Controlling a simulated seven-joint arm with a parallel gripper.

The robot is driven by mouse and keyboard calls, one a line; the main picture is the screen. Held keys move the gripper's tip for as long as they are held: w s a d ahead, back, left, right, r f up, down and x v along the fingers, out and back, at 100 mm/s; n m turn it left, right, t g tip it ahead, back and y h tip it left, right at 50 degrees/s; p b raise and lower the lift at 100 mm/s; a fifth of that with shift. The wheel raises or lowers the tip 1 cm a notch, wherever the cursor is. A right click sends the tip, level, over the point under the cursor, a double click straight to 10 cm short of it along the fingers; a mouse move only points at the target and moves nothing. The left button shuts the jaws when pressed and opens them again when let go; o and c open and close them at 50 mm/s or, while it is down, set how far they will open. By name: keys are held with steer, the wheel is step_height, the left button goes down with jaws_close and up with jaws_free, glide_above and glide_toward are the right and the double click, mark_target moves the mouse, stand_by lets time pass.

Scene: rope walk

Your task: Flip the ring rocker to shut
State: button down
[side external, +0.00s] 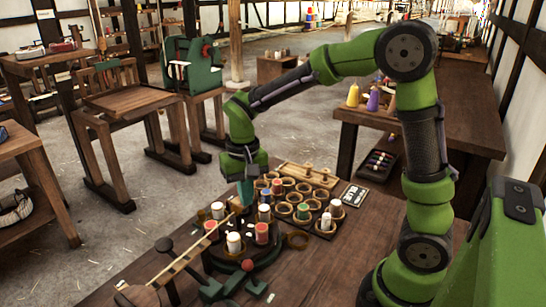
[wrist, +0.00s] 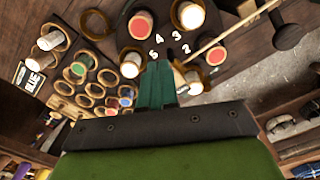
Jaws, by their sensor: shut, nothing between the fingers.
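I cannot pick out the ring rocker for certain in either view. A dark round stand (side external: 272,252) on the table carries several spools and shows white numerals (wrist: 163,43) in the wrist view. My gripper (side external: 245,203) points down over the back of this stand, among the spools; its green fingers (wrist: 157,72) are together and empty, their tips close to the numerals. A white spool (side external: 234,243) and a red-topped spool (side external: 262,233) stand on the near side. Whether the fingertips touch anything cannot be told. The fingers hide part of the stand.
A rack of ring-shaped cups (side external: 285,210), some holding spools, lies behind and right. A thin wooden rod (side external: 178,265) slants up toward the stand from the lower left. A loose ring (side external: 298,240) and a label card (side external: 353,195) lie to the right. The front right tabletop is clear.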

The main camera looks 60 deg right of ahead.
steer(key=shift+f, duration=0.3)
step_height(320, 180, up, 8)
stand_by(0.9)
steer(key=s+a+r+n+t+y, duration=0.1)
steer(key=s+r+n+t+y, duration=0.1)
steer(key=s+t, duration=0.5)
steer(key=s, duration=0.6)
steer(key=shift+s+a+r, duration=0.15)
steer(key=shift+s+r, duration=0.15)
steer(key=shift+r, duration=0.1)
stand_by(0.4)
